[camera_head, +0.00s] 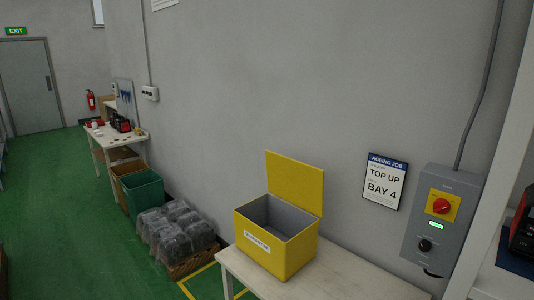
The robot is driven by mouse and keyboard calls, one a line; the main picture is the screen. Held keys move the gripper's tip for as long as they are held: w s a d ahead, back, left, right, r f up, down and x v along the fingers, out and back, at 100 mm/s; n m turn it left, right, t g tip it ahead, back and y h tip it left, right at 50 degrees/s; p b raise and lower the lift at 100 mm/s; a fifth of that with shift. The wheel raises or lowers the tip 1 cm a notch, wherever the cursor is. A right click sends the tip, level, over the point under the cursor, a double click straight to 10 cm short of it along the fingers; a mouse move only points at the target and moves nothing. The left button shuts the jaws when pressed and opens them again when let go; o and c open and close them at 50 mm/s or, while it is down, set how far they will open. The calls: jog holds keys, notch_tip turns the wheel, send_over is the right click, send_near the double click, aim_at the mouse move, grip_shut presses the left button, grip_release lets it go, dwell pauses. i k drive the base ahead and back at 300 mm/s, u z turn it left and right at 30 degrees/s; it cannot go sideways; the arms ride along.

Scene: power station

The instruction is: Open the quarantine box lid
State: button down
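The quarantine box (292,257) is a yellow box with a white label on its front, standing on a pale table against the wall. Its yellow lid (296,182) stands up at the back edge, so the box is open. The grey inside (277,215) shows and looks empty, though the bottom is partly hidden by the front wall. My gripper is not in view.
A grey control box (441,226) with a red knob is on the wall at right. The pale table (345,277) is bare right of the box. A basket of wrapped goods (177,233) and a green bin (143,190) stand on the floor at left. Green floor is clear further left.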

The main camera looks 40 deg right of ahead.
aim_at(300, 185)
jog(key=u, duration=0.35)
jog(key=i, duration=1)
jog(key=u, duration=0.4)
